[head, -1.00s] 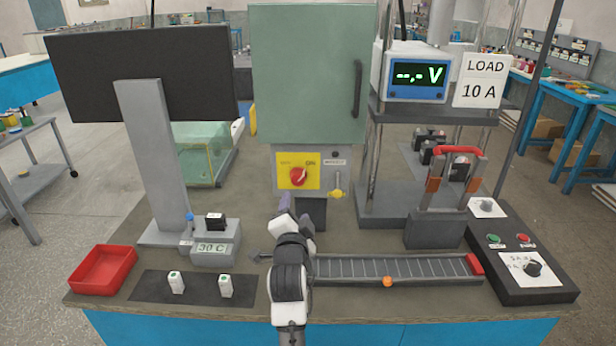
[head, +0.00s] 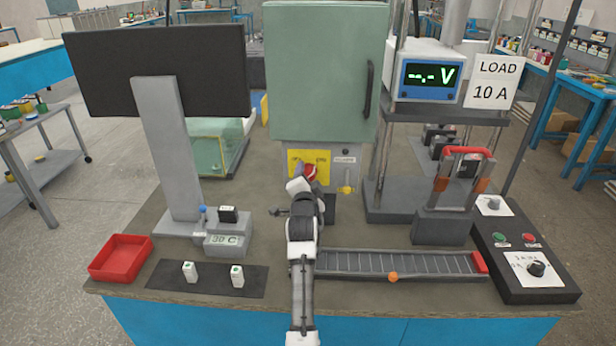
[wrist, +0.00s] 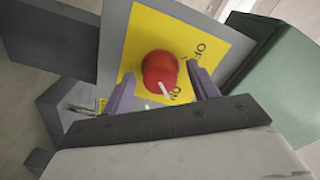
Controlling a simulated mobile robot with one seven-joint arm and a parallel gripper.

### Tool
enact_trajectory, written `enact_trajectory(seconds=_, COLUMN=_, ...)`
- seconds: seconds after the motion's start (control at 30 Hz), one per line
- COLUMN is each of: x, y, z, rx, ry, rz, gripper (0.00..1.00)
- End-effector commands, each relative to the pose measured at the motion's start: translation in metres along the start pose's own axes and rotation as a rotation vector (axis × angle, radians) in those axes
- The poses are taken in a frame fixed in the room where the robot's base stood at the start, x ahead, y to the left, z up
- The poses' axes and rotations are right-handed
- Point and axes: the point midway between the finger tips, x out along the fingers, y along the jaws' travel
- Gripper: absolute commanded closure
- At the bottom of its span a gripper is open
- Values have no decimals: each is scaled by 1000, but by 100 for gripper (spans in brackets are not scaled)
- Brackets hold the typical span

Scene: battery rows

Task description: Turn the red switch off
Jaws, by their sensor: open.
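The red switch (head: 310,172) is a rotary knob on a yellow plate (head: 295,158), on the grey box below the green cabinet. In the wrist view the red knob (wrist: 160,72) has a white pointer line toward the "ON" lettering. My gripper (wrist: 160,88) is open, with one purple finger on each side of the knob's lower part. I cannot tell whether the fingers touch it. In the head view my arm hides the fingertips and part of the knob.
The green cabinet (head: 322,75) stands above the switch. A yellow key-like part (head: 347,188) is just right of the plate. A slotted rail (head: 400,264), a voltmeter (head: 432,76) and a red tray (head: 121,258) are also on the bench.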

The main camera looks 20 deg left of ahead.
Motion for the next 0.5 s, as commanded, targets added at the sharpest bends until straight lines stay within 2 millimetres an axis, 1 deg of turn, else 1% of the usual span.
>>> enact_trajectory(seconds=0.2, x=0, y=0, z=0, rx=0, ry=0, rz=0, gripper=41)
enact_trajectory(seconds=0.27, x=0, y=0, z=0, rx=0, ry=0, rz=0, gripper=47)
enact_trajectory(seconds=0.5, x=0, y=0, z=0, rx=0, ry=0, rz=0, gripper=79)
